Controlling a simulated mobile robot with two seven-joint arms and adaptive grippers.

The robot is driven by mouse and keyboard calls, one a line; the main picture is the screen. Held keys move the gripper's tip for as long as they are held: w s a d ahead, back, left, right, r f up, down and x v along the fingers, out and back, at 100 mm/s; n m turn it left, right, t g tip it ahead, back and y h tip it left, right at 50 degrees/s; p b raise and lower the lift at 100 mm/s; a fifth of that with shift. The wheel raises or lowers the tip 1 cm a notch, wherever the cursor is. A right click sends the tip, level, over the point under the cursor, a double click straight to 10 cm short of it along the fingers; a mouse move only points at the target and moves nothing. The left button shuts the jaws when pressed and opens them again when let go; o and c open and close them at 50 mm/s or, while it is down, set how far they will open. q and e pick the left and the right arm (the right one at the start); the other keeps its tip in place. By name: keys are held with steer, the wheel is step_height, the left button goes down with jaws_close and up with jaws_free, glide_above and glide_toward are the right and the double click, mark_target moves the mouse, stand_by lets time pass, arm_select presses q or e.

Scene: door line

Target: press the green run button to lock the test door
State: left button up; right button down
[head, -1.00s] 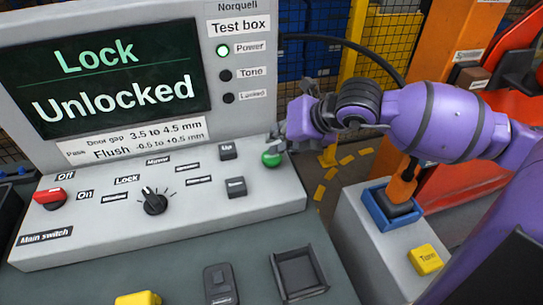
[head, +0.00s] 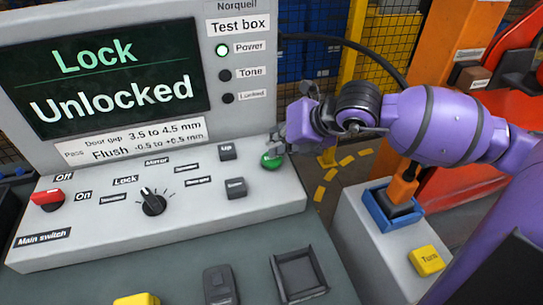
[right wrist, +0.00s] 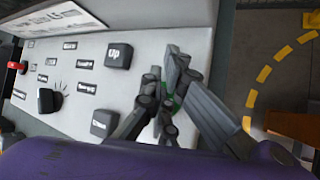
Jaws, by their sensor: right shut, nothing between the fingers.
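The green run button (head: 271,160) sits at the right end of the test box's sloped panel (head: 110,220). My right gripper (head: 279,146) is shut and empty, with its fingertips at the button. In the right wrist view the fingers (right wrist: 165,115) cover most of the button, and only a little green (right wrist: 172,102) shows between them. I cannot tell whether they touch it. The screen (head: 110,75) reads "Lock" and "Unlocked". The Power lamp (head: 222,51) is lit green; the Tone lamp (head: 225,75) and Locked lamp (head: 228,98) are dark. My left gripper is not in view.
A selector knob (head: 153,202), a red main switch (head: 48,198), and the Up key (head: 227,151) are on the panel. An empty dark tray (head: 299,274) lies in front. A yellow Turn button (head: 426,260) and a blue holder (head: 392,212) stand at right.

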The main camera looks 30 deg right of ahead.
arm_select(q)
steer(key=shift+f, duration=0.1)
arm_select(e)
steer(key=shift+f, duration=0.2)
steer(key=shift+r, duration=0.1)
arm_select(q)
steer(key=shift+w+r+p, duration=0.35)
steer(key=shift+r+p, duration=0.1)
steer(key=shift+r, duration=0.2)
arm_select(e)
steer(key=shift+r, duration=0.85)
